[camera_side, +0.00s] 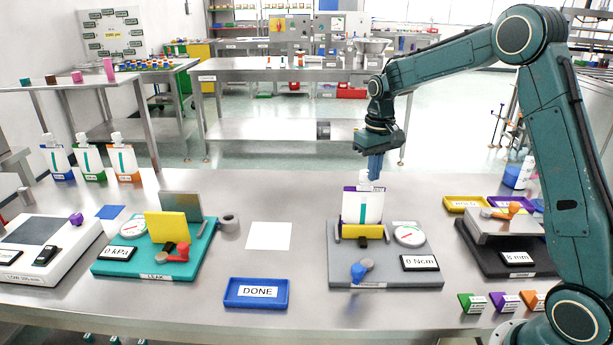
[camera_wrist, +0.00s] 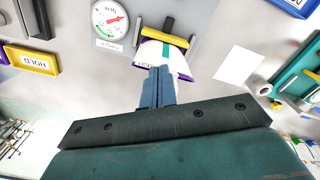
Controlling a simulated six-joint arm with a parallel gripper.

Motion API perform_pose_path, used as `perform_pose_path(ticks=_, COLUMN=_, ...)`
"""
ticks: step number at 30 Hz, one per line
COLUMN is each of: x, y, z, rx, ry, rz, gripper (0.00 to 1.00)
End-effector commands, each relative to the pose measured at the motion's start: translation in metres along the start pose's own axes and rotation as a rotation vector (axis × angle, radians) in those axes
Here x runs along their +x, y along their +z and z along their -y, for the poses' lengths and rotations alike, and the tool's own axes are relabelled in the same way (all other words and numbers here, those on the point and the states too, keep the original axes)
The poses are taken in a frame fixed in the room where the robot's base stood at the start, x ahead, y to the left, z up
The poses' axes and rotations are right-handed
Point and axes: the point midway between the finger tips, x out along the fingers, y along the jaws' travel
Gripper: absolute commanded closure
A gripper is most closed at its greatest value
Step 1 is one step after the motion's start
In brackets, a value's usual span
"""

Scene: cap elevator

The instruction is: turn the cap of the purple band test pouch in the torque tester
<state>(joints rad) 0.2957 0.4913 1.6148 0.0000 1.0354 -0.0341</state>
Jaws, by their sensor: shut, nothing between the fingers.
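The tester has a round dial (camera_side: 409,234) and a display (camera_side: 420,263) reading 0 Ncm.
A blue DONE tray (camera_side: 257,293) lies front centre, with a white sheet (camera_side: 269,236) behind it. The teal leak tester (camera_side: 150,262) is at left. Several other pouches (camera_side: 91,160) stand back left. A yellow HOLD tray (camera_side: 464,204) and a dark-based tester (camera_side: 505,245) are at right.

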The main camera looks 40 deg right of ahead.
Motion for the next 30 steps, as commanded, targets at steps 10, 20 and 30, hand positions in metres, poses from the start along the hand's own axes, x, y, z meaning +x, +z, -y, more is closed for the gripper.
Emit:
perform_pose_path(ticks=10, x=0.0002, y=-0.003, z=0.0003, rx=0.0, ry=0.0, rz=0.001, gripper=1.0)
perform_pose_path(ticks=20, x=0.0002, y=-0.0057, z=0.0005, rx=0.0, ry=0.0, rz=0.001, gripper=1.0)
perform_pose_path(ticks=30, x=-0.0001, y=-0.0084, z=0.0006, rx=0.0, ry=0.0, rz=0.0, gripper=1.0)
